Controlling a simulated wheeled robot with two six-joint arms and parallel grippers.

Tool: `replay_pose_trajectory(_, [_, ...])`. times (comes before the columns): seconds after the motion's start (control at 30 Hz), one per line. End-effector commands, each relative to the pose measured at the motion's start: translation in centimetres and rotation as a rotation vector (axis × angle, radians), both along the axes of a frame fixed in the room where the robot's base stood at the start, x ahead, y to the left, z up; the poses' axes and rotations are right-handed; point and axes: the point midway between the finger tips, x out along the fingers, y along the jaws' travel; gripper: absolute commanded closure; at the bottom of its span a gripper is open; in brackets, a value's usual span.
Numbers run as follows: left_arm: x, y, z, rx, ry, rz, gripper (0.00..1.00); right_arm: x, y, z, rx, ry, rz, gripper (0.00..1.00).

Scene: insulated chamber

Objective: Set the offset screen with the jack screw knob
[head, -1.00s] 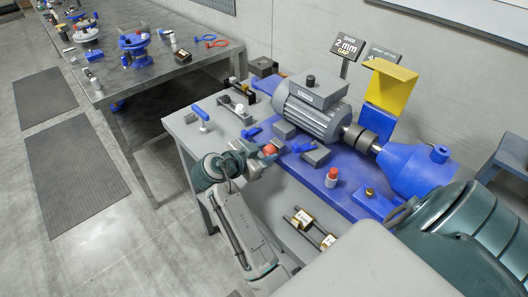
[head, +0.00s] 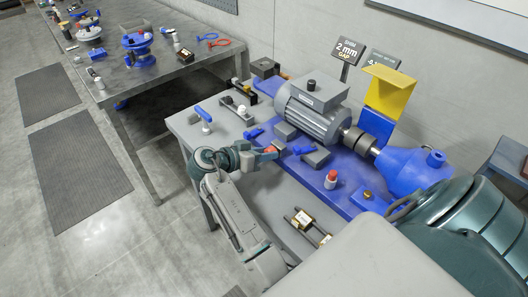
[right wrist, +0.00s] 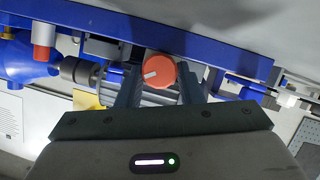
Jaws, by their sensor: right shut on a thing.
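The red-orange jack screw knob (right wrist: 160,72) with a pale pointer mark sits between the two fingers of my right gripper (right wrist: 160,88) in the right wrist view. In the head view my right gripper (head: 268,154) is at the near edge of the blue base and mostly covers the knob. It is shut on the knob. A dark sign that seems to be the offset screen (head: 383,59) stands behind the motor; its lower part is hidden by the yellow guard and its reading is too small to read. My left gripper is not in view.
The grey motor (head: 312,108) and blue pump (head: 412,170) stand on the blue base. The "2 mm gap" sign (head: 347,50) is behind them. A second table (head: 150,85) is at the upper left.

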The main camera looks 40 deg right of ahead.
Motion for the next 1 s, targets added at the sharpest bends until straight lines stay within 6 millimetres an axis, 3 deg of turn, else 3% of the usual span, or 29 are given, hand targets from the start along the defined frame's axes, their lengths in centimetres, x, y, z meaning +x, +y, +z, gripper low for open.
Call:
replay_pose_trajectory(0.4, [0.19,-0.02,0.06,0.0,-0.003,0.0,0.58,-0.02,-0.09,-0.03,-0.003,0.009,-0.001,0.89])
replay_pose_trajectory(0.43, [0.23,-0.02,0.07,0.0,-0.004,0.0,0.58,-0.02,-0.09,-0.03,-0.004,0.009,0.0,0.63])
replay_pose_trajectory(0.53, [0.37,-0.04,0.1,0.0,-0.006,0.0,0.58,-0.02,-0.08,-0.04,-0.003,0.008,0.0,0.45])
replay_pose_trajectory(1.0, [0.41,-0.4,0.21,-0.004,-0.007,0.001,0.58,0.27,-0.15,0.32,-0.001,0.006,0.003,0.45])
